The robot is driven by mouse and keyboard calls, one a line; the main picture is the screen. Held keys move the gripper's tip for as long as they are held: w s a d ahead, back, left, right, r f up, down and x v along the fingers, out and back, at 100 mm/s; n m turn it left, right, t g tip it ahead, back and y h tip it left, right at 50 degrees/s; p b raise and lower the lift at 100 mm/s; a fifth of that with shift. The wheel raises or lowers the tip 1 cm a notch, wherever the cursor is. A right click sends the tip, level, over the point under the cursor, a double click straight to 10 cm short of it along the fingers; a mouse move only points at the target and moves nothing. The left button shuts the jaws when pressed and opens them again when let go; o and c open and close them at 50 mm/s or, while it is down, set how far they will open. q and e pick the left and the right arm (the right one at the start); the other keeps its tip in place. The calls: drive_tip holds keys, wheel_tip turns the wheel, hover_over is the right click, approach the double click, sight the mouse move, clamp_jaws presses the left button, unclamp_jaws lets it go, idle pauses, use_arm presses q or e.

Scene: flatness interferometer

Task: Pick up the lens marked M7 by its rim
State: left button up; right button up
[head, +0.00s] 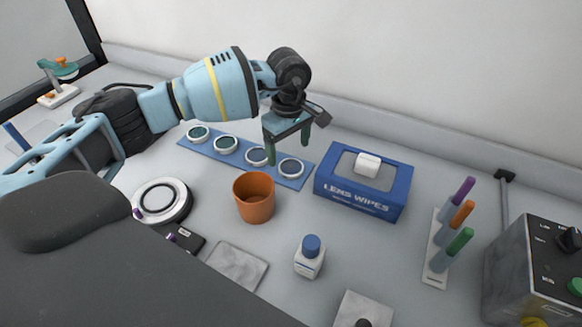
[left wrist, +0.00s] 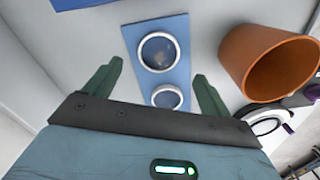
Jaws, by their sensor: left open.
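Several round lenses with white rims lie in a row on a blue mat (head: 297,184). I cannot read any marking, so I cannot tell which is M7. The end lens (head: 291,168) lies nearest the blue box, and another lens (head: 257,156) lies beside it. My left gripper (head: 288,153) is open and empty above that end of the mat. In the left wrist view, the end lens (left wrist: 159,51) and its neighbour (left wrist: 167,97) show between and beyond the fingers of my left gripper (left wrist: 159,70). My right gripper is not in view.
An orange pot (head: 254,198) stands in front of the mat. A blue lens wipes box (head: 363,184) stands to its right. A white ring-shaped device (head: 162,201) sits left.

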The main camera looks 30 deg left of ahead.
sight(291, 166)
use_arm(q)
drive_tip(key=shift+d+f, duration=0.15)
drive_tip(key=shift+f, duration=1.15)
drive_tip(key=shift+d+f, duration=0.1)
drive_tip(key=shift+f, duration=1.15)
drive_tip(key=c, duration=1.1)
